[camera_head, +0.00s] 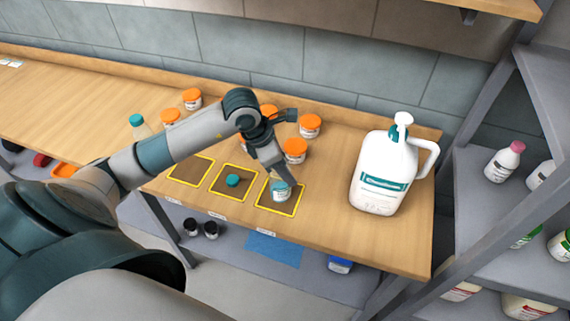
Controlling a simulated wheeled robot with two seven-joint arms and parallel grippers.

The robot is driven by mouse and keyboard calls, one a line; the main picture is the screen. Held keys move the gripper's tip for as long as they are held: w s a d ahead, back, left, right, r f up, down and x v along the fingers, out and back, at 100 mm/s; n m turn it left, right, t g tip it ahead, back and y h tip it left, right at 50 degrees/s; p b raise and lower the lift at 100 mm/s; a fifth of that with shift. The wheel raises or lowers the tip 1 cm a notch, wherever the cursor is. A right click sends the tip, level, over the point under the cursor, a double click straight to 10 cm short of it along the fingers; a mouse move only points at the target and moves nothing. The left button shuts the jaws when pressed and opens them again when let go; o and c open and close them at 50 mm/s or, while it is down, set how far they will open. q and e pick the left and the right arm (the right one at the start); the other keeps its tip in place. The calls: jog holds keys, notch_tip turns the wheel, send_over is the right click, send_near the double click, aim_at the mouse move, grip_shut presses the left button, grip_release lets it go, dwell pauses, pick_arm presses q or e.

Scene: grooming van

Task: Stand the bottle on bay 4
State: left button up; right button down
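My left arm comes in from the left, and its gripper (282,178) points down at the right yellow-outlined bay (296,208). A small white container with teal on it (281,194) stands in that bay, right under the gripper; I cannot tell whether the fingers grip it. A round teal cap or capped item (232,180) is in the middle bay (222,194). The left bay (190,172) looks empty. A pale bottle with a teal cap (138,127) stands at the back left, partly behind my arm. The bay numbers are too small to read. My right gripper is out of view.
Several orange-lidded jars (310,125) stand behind the bays, some partly hidden by my arm. A large white pump jug (385,175) stands right of the bays. A grey shelf rack (480,130) with bottles is at the right.

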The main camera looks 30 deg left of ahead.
pick_arm(q)
jog(key=shift+f, duration=0.1)
jog(key=shift+f, duration=0.1)
jog(key=o, duration=1)
